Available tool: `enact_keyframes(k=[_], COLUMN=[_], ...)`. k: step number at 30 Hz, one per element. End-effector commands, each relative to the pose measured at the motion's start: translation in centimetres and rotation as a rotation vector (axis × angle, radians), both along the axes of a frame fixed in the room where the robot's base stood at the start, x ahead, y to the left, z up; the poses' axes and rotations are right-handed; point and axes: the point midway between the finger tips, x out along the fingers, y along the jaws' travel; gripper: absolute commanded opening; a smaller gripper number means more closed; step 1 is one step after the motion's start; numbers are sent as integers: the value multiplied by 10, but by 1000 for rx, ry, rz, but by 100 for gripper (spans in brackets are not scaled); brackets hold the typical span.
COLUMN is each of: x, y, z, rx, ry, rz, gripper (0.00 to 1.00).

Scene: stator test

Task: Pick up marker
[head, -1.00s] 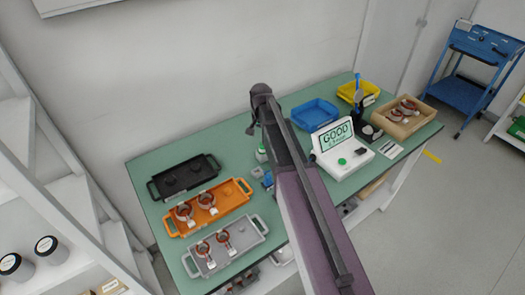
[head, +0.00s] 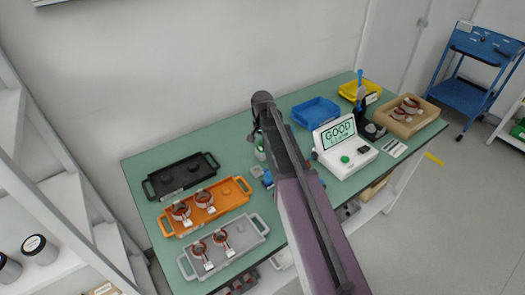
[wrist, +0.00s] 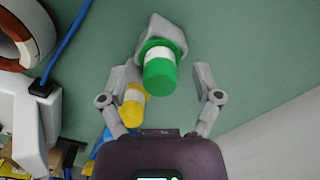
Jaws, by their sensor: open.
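A marker with a green cap and a white band (wrist: 160,72) stands in a light grey holder in the wrist view. My gripper (wrist: 165,78) is open, with one finger on each side of the green cap and visible gaps between. A yellow-capped marker (wrist: 133,104) is partly hidden behind the left finger, with something blue below it. In the head view my arm covers most of this spot.
The green table bears black (head: 182,172), orange (head: 232,198) and grey (head: 240,243) trays, the latter two holding ring-shaped parts. A white tester reading GOOD (head: 345,155) stands to the right. Blue (head: 315,112) and yellow bins and a wooden box (head: 408,125) are behind.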

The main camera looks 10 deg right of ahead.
Motion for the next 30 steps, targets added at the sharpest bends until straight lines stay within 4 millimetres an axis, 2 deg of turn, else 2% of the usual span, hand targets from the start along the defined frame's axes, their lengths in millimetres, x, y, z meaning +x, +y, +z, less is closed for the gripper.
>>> enact_keyframes(k=[17,25,30], x=[0,0,0], y=[0,-1,-1], z=[0,0,0], rx=[0,0,0], ry=[0,0,0], rz=[0,-1,-1], gripper=[82,2,0])
